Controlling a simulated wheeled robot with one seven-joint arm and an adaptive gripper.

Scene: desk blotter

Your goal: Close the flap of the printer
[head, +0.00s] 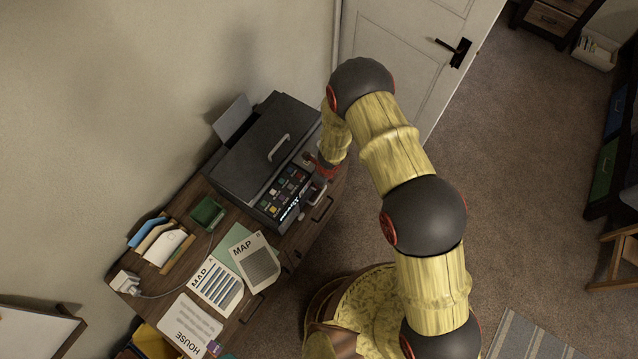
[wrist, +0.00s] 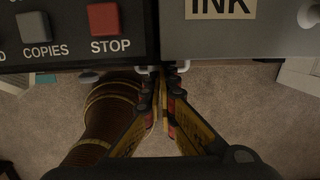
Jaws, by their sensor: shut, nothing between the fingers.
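The printer (head: 240,150) is a dark grey box on the desk, with a pale handle (head: 278,147) on its top. Its button panel (head: 287,188) faces the room. In the wrist view the black panel shows a grey COPIES button (wrist: 33,27) and a red STOP button (wrist: 103,20). To its right is a grey panel (wrist: 225,42) labelled INK. I cannot tell how far any flap stands open. My gripper (wrist: 166,72) is shut and empty, its tips at the lower edge by the seam between the two panels. In the head view my gripper (head: 318,172) is partly hidden by my arm.
Papers (head: 255,262), a green tray (head: 207,214) and an upright file holder (head: 160,243) share the wooden desk (head: 235,305) with the printer. A wall is behind it and a white door (head: 405,50) beyond. Carpeted floor is open to the right.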

